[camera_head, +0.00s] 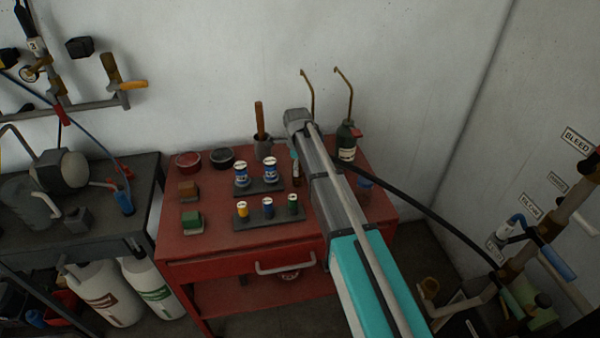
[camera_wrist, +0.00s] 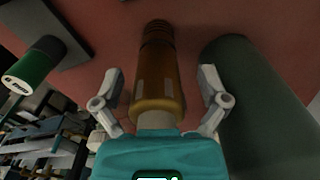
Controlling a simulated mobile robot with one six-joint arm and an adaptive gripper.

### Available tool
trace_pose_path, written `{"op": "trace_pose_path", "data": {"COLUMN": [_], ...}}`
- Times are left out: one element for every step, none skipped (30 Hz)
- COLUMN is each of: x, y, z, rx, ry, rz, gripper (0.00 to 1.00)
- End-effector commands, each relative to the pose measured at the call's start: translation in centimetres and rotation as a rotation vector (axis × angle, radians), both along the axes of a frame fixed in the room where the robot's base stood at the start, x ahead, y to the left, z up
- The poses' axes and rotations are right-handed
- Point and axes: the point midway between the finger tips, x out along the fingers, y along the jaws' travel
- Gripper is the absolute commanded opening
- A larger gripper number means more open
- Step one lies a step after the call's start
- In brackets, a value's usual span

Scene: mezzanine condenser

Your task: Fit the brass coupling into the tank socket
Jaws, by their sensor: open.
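My gripper (camera_wrist: 161,82) is open, with one finger on each side of a brown, brass-coloured cylinder (camera_wrist: 157,75). The cylinder has ridges at its far end and a pale nearer end; I cannot tell whether it is the brass coupling or whether a finger touches it. In the head view, a small brown piece (camera_head: 296,173) shows just below my gripper (camera_head: 295,152) on the red cart (camera_head: 215,240). A brass-coloured fitting (camera_head: 430,288) sits low at the right by the pipework. I cannot make out the tank socket.
A dark green bottle (camera_wrist: 265,100) stands close right of my gripper; a green-labelled small can (camera_wrist: 35,72) is at left. Small cans stand on dark trays (camera_head: 258,187). Two bent brass rods (camera_head: 345,90) rise behind. A black hose (camera_head: 430,214) runs right to the pipework (camera_head: 545,230).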

Motion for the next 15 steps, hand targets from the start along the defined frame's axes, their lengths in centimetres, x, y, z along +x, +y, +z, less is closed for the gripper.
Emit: {"op": "trace_pose_path", "data": {"x": [0.0,0.0,0.0,0.0,0.0,0.0,0.0,0.0,0.0,0.0,0.01,0.01,0.01,0.01,0.01], "y": [0.0,0.0,0.0,-0.01,-0.01,-0.01,-0.01,-0.01,-0.01,-0.01,-0.01,-0.01,-0.01,-0.01,-0.01], "z": [0.0,0.0,0.0,0.0,0.0,0.0,0.0,0.0,0.0,0.0,0.0,0.0,0.0,0.0,0.0], "rx": [0.0,0.0,0.0,0.0,0.0,0.0,0.0,0.0,0.0,0.0,0.0,0.0,0.0,0.0,0.0], "ry": [0.0,0.0,0.0,0.0,0.0,0.0,0.0,0.0,0.0,0.0,0.0,0.0,0.0,0.0,0.0], "rz": [0.0,0.0,0.0,0.0,0.0,0.0,0.0,0.0,0.0,0.0,0.0,0.0,0.0,0.0,0.0], "gripper": [0.93,0.93,0.93,0.93,0.92,0.84,0.79,0.73,0.66,0.6,0.54,0.47,0.41,0.36,0.28]}}
